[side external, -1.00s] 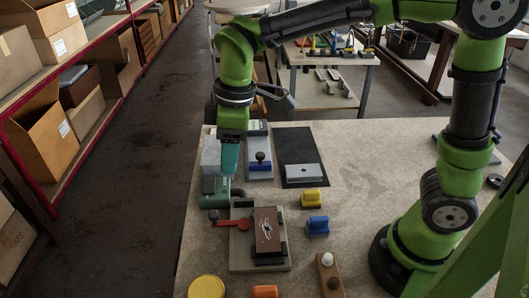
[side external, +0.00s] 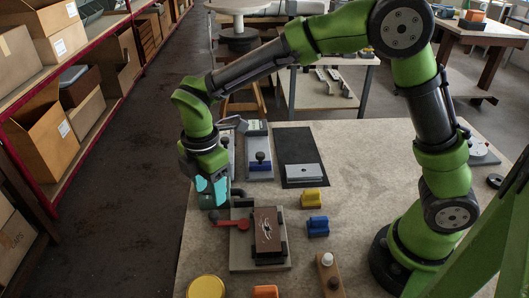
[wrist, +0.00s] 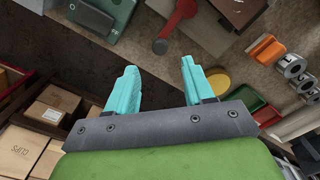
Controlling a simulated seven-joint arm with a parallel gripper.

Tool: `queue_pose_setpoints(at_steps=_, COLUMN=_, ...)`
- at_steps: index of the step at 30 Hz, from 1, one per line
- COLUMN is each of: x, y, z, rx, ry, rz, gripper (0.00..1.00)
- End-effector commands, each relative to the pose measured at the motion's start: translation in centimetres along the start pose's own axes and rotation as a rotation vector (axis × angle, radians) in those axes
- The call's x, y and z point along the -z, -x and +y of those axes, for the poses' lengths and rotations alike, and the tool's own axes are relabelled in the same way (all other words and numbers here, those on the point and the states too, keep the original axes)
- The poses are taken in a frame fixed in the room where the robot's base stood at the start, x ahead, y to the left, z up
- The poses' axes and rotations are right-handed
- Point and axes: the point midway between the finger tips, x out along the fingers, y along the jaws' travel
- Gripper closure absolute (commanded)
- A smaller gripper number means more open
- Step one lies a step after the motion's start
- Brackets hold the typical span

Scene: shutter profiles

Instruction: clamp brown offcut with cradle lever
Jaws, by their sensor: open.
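The brown offcut (side external: 267,230), with pale marks on top, lies in a dark holder on the grey cradle base (side external: 241,254). The red cradle lever (side external: 233,224) points left from the cradle, with its end past the base's left edge. In the wrist view my gripper's teal fingers (wrist: 160,72) are spread apart. There the red lever (wrist: 177,27) lies beyond the fingertips, not between them, and part of the brown offcut (wrist: 232,8) shows.
Yellow (side external: 311,198) and blue (side external: 318,226) blocks stand right of the cradle. A yellow disc (side external: 206,287) and an orange block (side external: 265,292) are at the front. A black mat (side external: 297,146) lies behind.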

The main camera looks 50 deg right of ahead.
Motion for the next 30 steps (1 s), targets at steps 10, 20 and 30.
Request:
queue_pose_setpoints(at_steps=10, x=0.0, y=-6.2, z=0.0, rx=0.002, ry=0.000, rz=-0.001, gripper=0.48)
queue_pose_setpoints(at_steps=20, x=0.0, y=-7.4, z=0.0, rx=-0.001, ry=-0.001, rz=0.000, gripper=0.48)
queue_pose_setpoints(at_steps=30, x=0.0, y=-7.3, z=0.0, rx=-0.001, ry=0.000, rz=0.000, gripper=0.80)
